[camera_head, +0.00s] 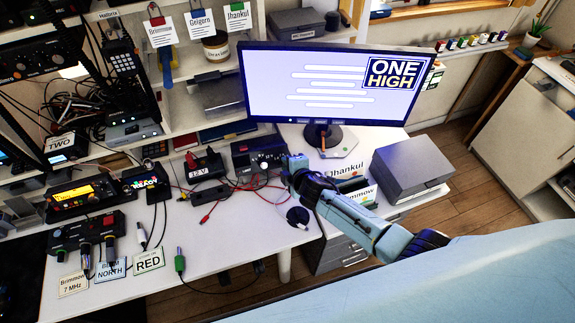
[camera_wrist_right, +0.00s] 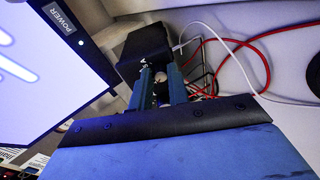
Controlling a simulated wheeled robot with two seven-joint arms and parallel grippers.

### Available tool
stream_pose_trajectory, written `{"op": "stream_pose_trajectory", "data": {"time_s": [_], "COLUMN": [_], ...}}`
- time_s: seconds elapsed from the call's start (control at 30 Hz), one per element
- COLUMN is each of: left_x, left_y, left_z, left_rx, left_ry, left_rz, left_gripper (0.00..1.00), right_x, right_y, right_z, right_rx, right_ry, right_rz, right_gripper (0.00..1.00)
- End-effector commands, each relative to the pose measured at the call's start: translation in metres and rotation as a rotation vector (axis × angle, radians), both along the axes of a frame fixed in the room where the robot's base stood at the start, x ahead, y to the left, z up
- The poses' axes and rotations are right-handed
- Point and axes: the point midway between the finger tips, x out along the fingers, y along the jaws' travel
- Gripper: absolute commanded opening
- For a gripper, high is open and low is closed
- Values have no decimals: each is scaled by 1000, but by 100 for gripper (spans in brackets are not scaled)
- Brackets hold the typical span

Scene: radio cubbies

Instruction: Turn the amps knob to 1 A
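A black box with knobs (camera_head: 258,152) stands on the white desk, left of the monitor's foot. In the right wrist view a black box (camera_wrist_right: 140,42) with a white letter A on it is close ahead of my right gripper. My right gripper (camera_head: 296,164) is beside the box's right end in the head view. In the wrist view its two blue fingers (camera_wrist_right: 161,88) are apart. A small grey round knob (camera_wrist_right: 160,76) shows between them; whether they touch it is unclear. The knob's setting and any readout are not legible. My left gripper is not in view.
The monitor (camera_head: 335,85) stands close behind my right gripper; its edge (camera_wrist_right: 78,45) shows at left in the wrist view. Red and white cables (camera_wrist_right: 240,45) hang near the fingers. A 12 V box (camera_head: 205,167) and a grey case (camera_head: 412,172) flank the area.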

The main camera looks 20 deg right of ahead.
Motion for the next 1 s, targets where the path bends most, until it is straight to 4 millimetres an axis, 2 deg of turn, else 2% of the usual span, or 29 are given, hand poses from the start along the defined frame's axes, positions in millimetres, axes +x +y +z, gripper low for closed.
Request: {"op": "stream_pose_trajectory", "data": {"time_s": [0.03,0.17,0.57,0.77,1.0], "left_x": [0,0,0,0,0], "left_y": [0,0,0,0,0], "left_z": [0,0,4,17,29], "left_rx": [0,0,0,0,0], "left_ry": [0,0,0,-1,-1], "left_rz": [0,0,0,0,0], "left_gripper": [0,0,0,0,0], "right_x": [0,0,-5,-30,-68], "right_y": [0,0,-1,-4,-9], "right_z": [0,0,4,19,42], "right_rx": [-1,-1,-1,-1,0], "right_ry": [1,1,0,1,0], "right_rz": [1,1,1,2,1], "right_gripper": [22,39,39,39,39]}}
